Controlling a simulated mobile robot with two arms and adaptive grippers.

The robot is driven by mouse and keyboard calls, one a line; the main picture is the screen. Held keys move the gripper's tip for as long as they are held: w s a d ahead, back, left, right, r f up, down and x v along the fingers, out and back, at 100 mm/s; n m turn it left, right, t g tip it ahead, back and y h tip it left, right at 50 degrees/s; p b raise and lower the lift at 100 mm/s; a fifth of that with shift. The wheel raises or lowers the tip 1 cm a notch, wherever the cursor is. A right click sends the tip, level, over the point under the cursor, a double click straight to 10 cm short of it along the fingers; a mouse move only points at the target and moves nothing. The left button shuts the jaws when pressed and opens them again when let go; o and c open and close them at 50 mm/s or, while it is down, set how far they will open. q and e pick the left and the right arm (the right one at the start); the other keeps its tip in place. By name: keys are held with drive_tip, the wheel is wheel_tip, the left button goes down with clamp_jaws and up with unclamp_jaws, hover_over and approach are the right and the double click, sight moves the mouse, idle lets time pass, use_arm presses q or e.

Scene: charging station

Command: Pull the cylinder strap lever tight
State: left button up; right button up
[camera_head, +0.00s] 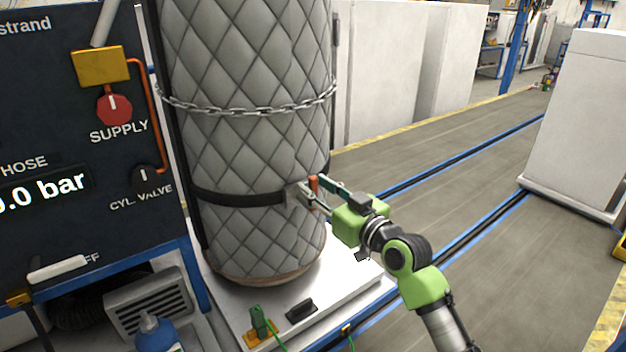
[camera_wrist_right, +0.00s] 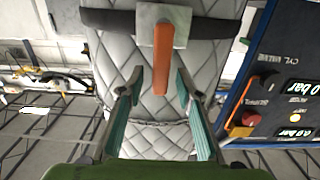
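A tall cylinder in a grey quilted cover (camera_head: 245,150) stands upright on a white platform. A black strap (camera_head: 240,198) runs around its lower part, with a metal buckle plate (camera_wrist_right: 150,18) and an orange lever (camera_head: 313,184). In the right wrist view the lever (camera_wrist_right: 162,58) sticks out from the plate. My right gripper (camera_head: 318,190) is at the lever, its fingers apart. In the wrist view its fingertips (camera_wrist_right: 158,76) lie either side of the lever's free end, with gaps visible on both sides. My left gripper is not in view.
A chain (camera_head: 250,109) circles the cylinder higher up. A dark control panel (camera_head: 70,130) with a red supply knob (camera_head: 114,108) stands at left. A green clamp (camera_head: 259,321) and a black block (camera_head: 301,310) sit on the platform (camera_head: 352,283).

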drive_tip(key=shift+w+a, duration=0.4)
drive_tip(key=shift+w, duration=0.2)
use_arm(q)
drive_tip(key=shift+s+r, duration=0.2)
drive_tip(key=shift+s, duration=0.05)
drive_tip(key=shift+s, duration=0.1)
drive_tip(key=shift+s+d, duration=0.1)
use_arm(e)
clamp_jaws()
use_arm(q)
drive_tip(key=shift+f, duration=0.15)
